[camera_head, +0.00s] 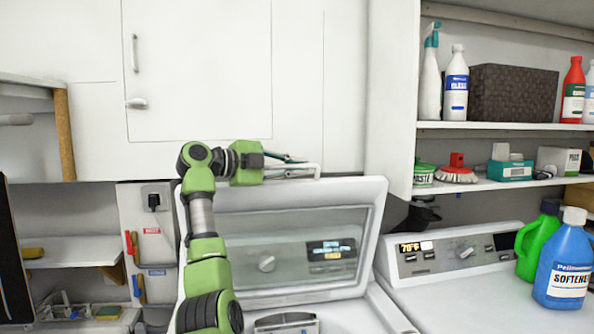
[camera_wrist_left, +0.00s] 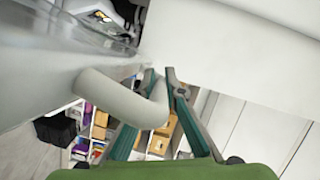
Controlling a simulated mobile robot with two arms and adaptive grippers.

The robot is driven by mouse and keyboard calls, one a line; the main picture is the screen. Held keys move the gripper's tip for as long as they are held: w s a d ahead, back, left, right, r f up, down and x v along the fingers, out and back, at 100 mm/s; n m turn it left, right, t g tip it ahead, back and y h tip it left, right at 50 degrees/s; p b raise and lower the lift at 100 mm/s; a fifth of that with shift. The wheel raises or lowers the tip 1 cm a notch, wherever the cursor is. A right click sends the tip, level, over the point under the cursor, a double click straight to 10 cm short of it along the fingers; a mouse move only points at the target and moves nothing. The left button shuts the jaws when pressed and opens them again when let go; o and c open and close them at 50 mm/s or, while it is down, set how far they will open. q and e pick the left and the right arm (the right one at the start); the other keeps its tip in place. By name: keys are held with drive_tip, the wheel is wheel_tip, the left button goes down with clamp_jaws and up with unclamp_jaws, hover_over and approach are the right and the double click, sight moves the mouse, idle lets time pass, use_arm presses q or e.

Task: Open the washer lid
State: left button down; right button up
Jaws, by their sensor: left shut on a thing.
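The washer lid (camera_head: 365,197) is raised and stands steeply tilted, with a clear window through which a knob and lit display show. The washer (camera_head: 345,317) is below it, mostly cut off by the bottom of the head view. My left gripper (camera_head: 300,168) is at the lid's top edge. In the left wrist view its teal fingers (camera_wrist_left: 169,82) close at a pale curved handle-like part of the lid (camera_wrist_left: 122,98). The exact contact is partly hidden. My right gripper is in neither view.
A second machine (camera_head: 455,300) stands to the right, with a blue softener bottle (camera_head: 563,262) and a green jug (camera_head: 538,240) on it. Shelves with bottles and a dark basket (camera_head: 513,93) are above. A white cabinet (camera_head: 198,70) is behind the gripper.

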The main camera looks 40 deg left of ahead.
use_arm(q)
drive_tip(key=c, duration=2.4)
unclamp_jaws()
drive_tip(key=v, duration=1.2)
